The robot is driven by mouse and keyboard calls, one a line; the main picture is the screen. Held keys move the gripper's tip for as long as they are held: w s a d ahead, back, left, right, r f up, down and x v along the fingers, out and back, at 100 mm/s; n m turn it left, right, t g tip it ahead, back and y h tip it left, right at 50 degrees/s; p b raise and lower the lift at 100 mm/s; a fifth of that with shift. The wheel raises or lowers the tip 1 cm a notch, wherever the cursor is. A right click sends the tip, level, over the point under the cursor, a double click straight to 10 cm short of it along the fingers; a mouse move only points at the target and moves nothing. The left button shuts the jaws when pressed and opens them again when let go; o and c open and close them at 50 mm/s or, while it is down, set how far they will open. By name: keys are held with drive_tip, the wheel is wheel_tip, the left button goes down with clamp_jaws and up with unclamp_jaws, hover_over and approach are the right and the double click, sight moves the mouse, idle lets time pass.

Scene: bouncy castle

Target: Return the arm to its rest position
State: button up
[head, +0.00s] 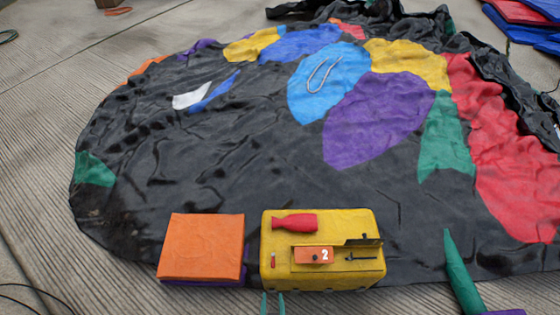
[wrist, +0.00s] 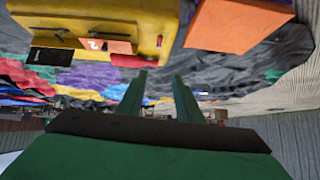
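The rest of my arm is out of the head view. The wrist view looks upside down, with the yellow box (wrist: 65,15) and the orange block (wrist: 240,25) along its top.
The yellow box carries a red bottle-like piece (head: 295,222) and an orange block marked 2 (head: 312,255). An orange square block (head: 201,246) stands left, a green cone (head: 462,272) right. Beyond spreads a flat black sheet (head: 230,150) with coloured patches.

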drive_tip(key=s+d+r+t, duration=0.1)
drive_tip(key=s+r+t, duration=0.2)
drive_tip(key=r, duration=0.9)
drive_tip(key=s+d+r+t, duration=0.1)
drive_tip(key=s+r+t, duration=0.2)
drive_tip(key=r, duration=1)
drive_tip(key=shift+f+v, duration=0.25)
drive_tip(key=shift+v, duration=0.95)
drive_tip(key=shift+s+d, duration=0.1)
